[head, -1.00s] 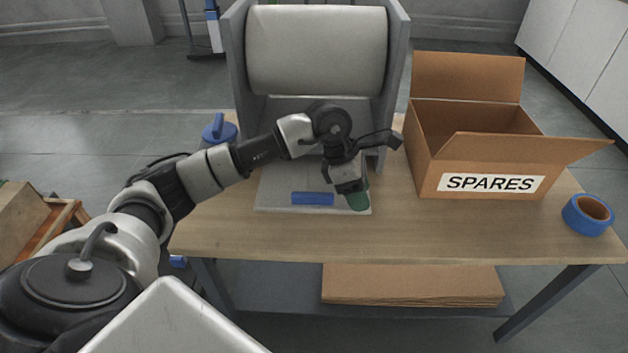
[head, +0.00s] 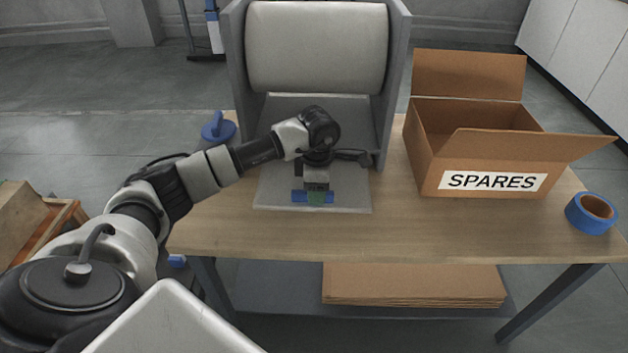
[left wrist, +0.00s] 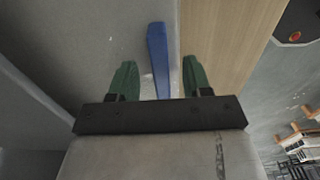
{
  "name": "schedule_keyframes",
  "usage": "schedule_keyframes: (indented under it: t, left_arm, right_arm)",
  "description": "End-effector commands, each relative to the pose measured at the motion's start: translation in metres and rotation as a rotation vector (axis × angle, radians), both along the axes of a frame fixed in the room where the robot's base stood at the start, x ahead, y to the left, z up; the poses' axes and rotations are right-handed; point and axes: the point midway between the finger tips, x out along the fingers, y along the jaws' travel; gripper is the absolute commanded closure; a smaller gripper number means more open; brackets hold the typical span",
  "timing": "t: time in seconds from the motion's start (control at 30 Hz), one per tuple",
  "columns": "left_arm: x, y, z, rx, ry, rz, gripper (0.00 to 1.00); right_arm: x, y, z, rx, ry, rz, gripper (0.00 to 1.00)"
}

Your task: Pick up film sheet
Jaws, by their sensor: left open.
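The film sheet (head: 350,198) appears to be the pale grey sheet that runs from the roll stand onto the table. A blue strip (head: 298,196) lies along its near end. My left gripper (head: 316,197) points down over the middle of the strip and hides that part in the head view. In the left wrist view its green fingers are open, with the blue strip (left wrist: 158,50) between them. Gaps show on both sides, so the fingers do not grip it. The grey sheet (left wrist: 120,30) lies left of the strip there. My right gripper is not in view.
A large white roll (head: 316,48) sits in a grey stand (head: 398,80) behind the gripper. An open cardboard box (head: 432,182) marked SPARES stands right, with blue tape (head: 590,213) beyond it. A blue object (head: 218,128) stands back left. The table's front (head: 400,235) is clear.

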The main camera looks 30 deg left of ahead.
Motion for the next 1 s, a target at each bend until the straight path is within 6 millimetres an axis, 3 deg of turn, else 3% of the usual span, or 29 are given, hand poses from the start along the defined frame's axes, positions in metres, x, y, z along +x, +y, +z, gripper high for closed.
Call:
schedule_keyframes:
  t: [0.13, 0.37, 0.7, 1.0]
  left_arm:
    - [-0.0003, -0.0003, -0.0154, 0.000, 0.000, 0.000, 0.51]
    - [-0.0002, -0.0002, -0.0163, -0.001, -0.001, 0.000, 0.51]
    - [-0.0002, -0.0002, -0.0159, 0.000, -0.001, 0.000, 1.00]
    - [0.0000, -0.0001, -0.0139, 0.000, -0.002, 0.000, 1.00]
  right_arm:
    - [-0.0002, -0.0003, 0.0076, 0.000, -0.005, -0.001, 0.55]
    - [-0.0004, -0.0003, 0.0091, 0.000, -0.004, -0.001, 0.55]
    - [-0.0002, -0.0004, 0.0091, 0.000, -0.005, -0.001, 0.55]
    - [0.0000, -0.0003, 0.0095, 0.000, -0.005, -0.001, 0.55]
